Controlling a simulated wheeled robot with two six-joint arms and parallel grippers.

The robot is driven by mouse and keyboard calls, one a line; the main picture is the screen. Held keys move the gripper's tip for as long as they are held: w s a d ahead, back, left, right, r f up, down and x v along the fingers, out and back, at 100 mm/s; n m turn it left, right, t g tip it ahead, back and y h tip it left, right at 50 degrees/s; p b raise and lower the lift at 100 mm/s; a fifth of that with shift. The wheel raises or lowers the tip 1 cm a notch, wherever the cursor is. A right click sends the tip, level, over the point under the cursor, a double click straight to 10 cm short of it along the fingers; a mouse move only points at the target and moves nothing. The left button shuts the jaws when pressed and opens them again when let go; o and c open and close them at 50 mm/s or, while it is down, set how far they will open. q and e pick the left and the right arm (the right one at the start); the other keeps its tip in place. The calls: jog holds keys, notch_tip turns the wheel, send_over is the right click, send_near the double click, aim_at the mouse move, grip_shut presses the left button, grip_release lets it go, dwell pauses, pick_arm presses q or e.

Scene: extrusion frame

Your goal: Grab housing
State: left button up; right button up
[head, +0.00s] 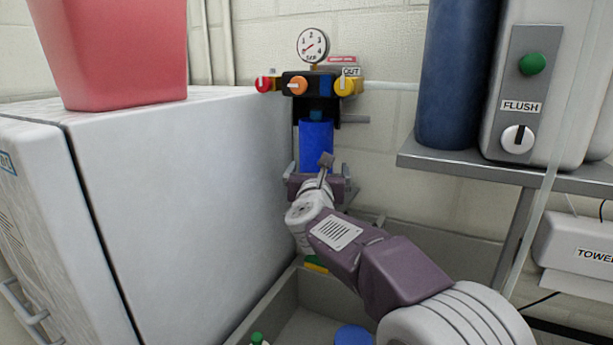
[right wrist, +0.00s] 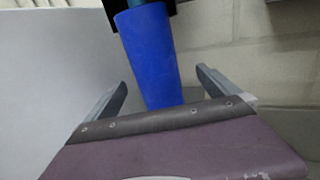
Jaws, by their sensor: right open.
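The housing is a blue cylinder (head: 316,143) that hangs under a black filter head (head: 318,84) on the back wall. It also shows in the right wrist view (right wrist: 149,55), upright and slightly tapered. My right gripper (head: 319,172) is at the lower end of the housing in the head view. In the right wrist view its two grey fingers (right wrist: 163,88) are spread wide, one on each side of the housing, with gaps showing. The housing's bottom end is hidden behind the gripper body. My left gripper is out of view.
A white cabinet (head: 190,190) with a red bin (head: 120,50) on top stands close on the left. A shelf (head: 480,168) with a blue tank (head: 455,75) and a FLUSH unit (head: 540,80) is on the right. A grey sink (head: 300,325) lies below.

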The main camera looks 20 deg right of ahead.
aim_at(316, 163)
jog(key=shift+w+a+f, duration=0.1)
jog(key=shift+a, duration=0.1)
jog(key=p+x, duration=0.1)
jog(key=x, duration=0.2)
jog(key=shift+w+a+p, duration=0.2)
jog(key=shift+w+p, duration=0.15)
jog(key=shift+w, duration=0.2)
jog(key=shift+w+d+f, duration=0.1)
jog(key=shift+w+d, duration=0.1)
jog(key=shift+d, duration=0.2)
jog(key=w+p, duration=0.1)
jog(key=w+d+p, duration=0.1)
jog(key=shift+w+d+r+p, duration=0.1)
jog(key=shift+r+p, duration=0.2)
jog(key=shift+r, duration=0.1)
jog(key=shift+w+d+f, duration=0.15)
jog(key=shift+w, duration=0.4)
jog(key=shift+w+d+f, duration=0.15)
jog(key=shift+w, duration=0.4)
jog(key=shift+w+d+f, duration=0.1)
jog(key=shift+w+f, duration=0.05)
jog(key=shift+s, duration=0.25)
jog(key=c, duration=1.8)
jog(key=shift+w+r, duration=0.1)
jog(key=shift+r, duration=0.1)
jog(key=shift+c, duration=0.7)
